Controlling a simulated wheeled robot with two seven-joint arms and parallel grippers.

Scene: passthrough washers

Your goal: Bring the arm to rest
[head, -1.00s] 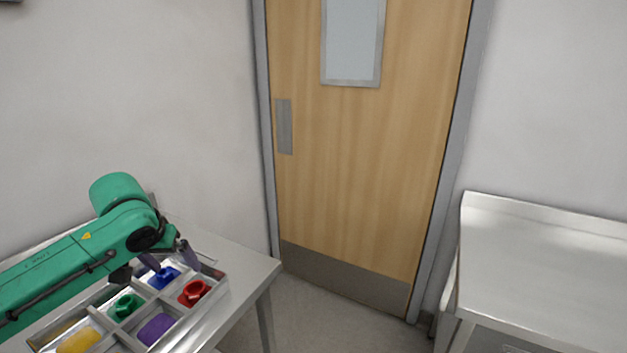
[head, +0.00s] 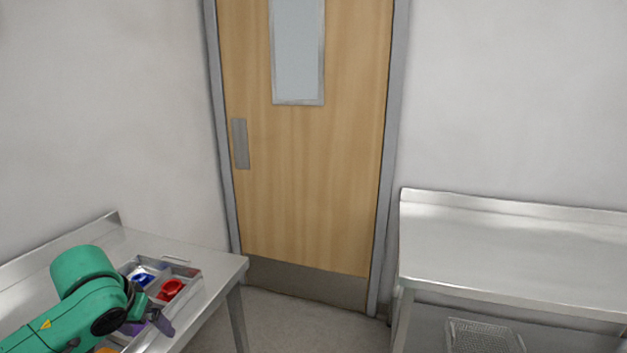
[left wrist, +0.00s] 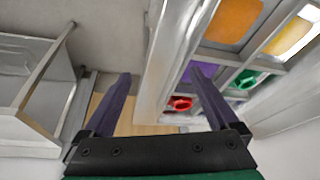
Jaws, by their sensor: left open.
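My left arm (head: 85,290) is green and comes in from the lower left of the head view. Its gripper (head: 160,322) hangs low near the front edge of the left table. In the left wrist view the two purple fingers of the gripper (left wrist: 165,95) are spread apart with nothing between them. My right gripper is in neither view.
A metal tray (head: 192,279) with compartments stands on the left steel table (head: 215,262). It holds a red piece (head: 171,289), a blue piece (head: 143,279) and others. A bare steel table (head: 500,250) stands right, a wire basket (head: 485,337) below it. A wooden door (head: 310,190) stands between.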

